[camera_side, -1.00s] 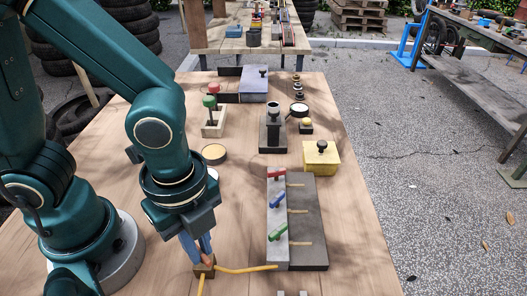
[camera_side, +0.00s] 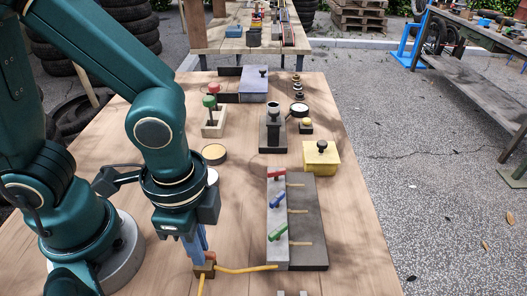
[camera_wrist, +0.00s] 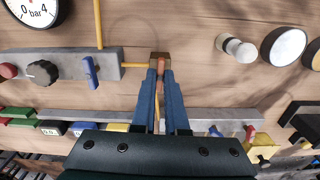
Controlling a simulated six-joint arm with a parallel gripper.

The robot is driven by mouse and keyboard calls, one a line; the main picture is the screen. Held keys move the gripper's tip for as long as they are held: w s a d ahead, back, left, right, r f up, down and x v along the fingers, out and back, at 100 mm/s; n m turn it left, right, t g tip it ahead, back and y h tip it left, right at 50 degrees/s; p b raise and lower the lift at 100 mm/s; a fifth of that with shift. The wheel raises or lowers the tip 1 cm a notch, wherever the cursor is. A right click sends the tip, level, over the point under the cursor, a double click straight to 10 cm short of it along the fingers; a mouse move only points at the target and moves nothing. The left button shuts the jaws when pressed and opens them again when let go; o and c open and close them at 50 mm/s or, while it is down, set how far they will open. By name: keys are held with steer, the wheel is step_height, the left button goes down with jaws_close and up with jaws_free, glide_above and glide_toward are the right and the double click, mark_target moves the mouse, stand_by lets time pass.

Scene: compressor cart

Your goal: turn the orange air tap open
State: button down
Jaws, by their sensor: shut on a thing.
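The orange tap is a small brass-brown block (camera_side: 204,272) on the wooden table, with yellow-orange hoses running from it. In the wrist view the block (camera_wrist: 154,56) is at top centre, with a short orange handle (camera_wrist: 160,60) on it. My gripper (camera_side: 204,260) points down over the block. In the wrist view its two blue fingers (camera_wrist: 161,74) are shut on the orange handle, one on each side. The fingers cover much of the handle, so its exact angle is hard to tell.
A grey panel with red, blue and green levers (camera_side: 278,232) stands to the right of the tap. A yellow box with a black knob (camera_side: 321,160) is behind it. In the wrist view a pressure gauge (camera_wrist: 34,10) is at top left.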

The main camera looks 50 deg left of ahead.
stand_by(0.5)
steer(key=c, duration=0.9)
jaws_free()
steer(key=shift+c, duration=0.2)
steer(key=shift+r, duration=2.6)
steer(key=w+a+r+n+t, duration=0.3)
steer(key=a+r+n+t, duration=0.2)
steer(key=a+n, duration=0.4)
steer(key=shift+w+a+r+n+t, duration=0.3)
steer(key=shift+a+n, duration=0.1)
steer(key=shift+a, duration=0.05)
